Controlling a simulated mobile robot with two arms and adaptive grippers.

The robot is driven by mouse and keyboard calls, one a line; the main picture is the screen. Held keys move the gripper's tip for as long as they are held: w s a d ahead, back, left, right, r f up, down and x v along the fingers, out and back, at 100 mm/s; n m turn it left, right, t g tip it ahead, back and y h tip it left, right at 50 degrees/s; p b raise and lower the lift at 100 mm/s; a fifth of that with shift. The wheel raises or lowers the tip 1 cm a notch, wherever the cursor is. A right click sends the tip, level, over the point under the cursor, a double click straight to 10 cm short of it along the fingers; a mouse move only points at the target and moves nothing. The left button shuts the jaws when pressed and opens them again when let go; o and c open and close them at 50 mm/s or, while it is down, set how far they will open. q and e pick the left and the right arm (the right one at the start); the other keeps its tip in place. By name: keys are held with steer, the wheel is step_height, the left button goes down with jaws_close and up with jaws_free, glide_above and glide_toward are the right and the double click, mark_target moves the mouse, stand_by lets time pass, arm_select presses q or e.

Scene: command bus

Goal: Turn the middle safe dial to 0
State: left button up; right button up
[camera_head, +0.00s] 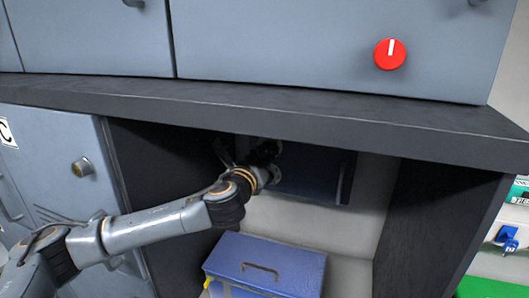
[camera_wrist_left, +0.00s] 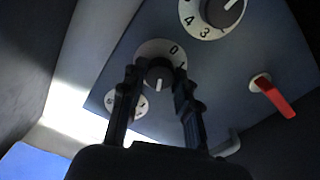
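The dark blue safe (camera_head: 315,180) sits under the black counter in the head view, with its front mostly in shadow. In the left wrist view its middle dial (camera_wrist_left: 159,74) has a black knob on a white disc. A 0 shows at the disc's upper right, and the knob's white mark points down in the picture. My left gripper (camera_wrist_left: 158,72) has its fingers apart, one on each side of this knob; I cannot tell whether they touch it. In the head view the left gripper (camera_head: 264,152) is dark against the safe. My right gripper is not in view.
Another dial (camera_wrist_left: 222,12) is at the upper right, and one (camera_wrist_left: 128,104) is partly hidden behind the left finger. A red handle (camera_wrist_left: 273,96) sticks out on the right. A blue toolbox (camera_head: 268,262) stands below. The counter (camera_head: 300,112) hangs over my arm.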

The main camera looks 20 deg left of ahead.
arm_select(q)
jaws_close()
steer(key=shift+n, duration=0.3)
steer(key=shift+n+b, duration=1.5)
steer(key=shift+n, duration=13.1)
